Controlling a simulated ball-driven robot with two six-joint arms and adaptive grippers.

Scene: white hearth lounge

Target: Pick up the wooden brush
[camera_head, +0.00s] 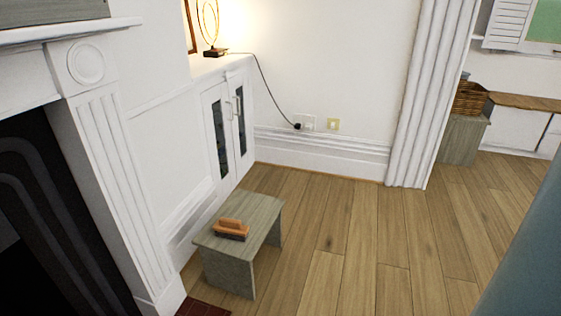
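The wooden brush (231,228) lies on a small grey-green wooden stool (255,212). Its top is orange-brown wood and its lower part is dark. It sits near the stool's left front side, with nothing touching it from above. Neither of my grippers shows in the head view.
A white fireplace surround (110,150) with a dark firebox stands at left, close to the stool. A white cabinet (226,125) is behind it. Wooden floor (330,230) is clear right of the stool. A blue-grey surface (530,260) fills the lower right edge.

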